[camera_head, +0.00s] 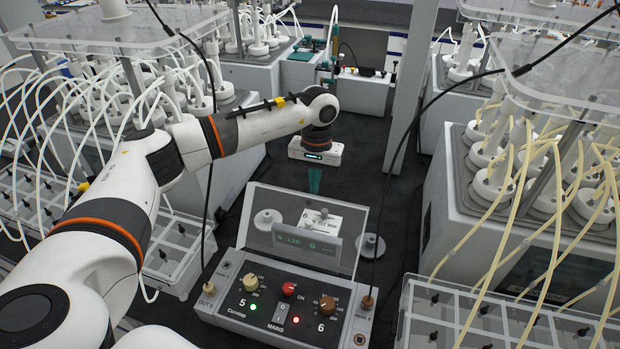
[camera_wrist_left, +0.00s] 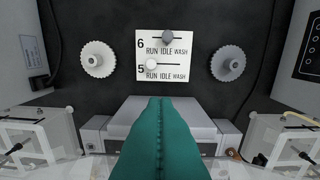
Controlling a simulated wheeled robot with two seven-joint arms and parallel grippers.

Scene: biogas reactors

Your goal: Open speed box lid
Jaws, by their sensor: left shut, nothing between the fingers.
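The speed box (camera_head: 285,310) stands at the bottom centre of the head view, with knobs, a switch and lit lamps on its panel. Its clear lid (camera_head: 262,205) appears as a see-through pane rising from the panel's rear edge, so it looks raised; its exact angle is hard to judge. The knobs are uncovered. My left gripper (camera_head: 314,180) points down just beyond the lid's top edge, its teal fingers together and empty. The fingers (camera_wrist_left: 160,115) also fill the lower middle of the left wrist view. Whether they touch the lid cannot be told. My right gripper is not in view.
Behind the box, a white label (camera_wrist_left: 162,55) with two sliders lies between two grey round knobs (camera_wrist_left: 98,60) (camera_wrist_left: 228,62). Reactor units with tubes (camera_head: 530,190) stand on the right and left. Dark clear floor (camera_head: 365,150) lies beyond the gripper.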

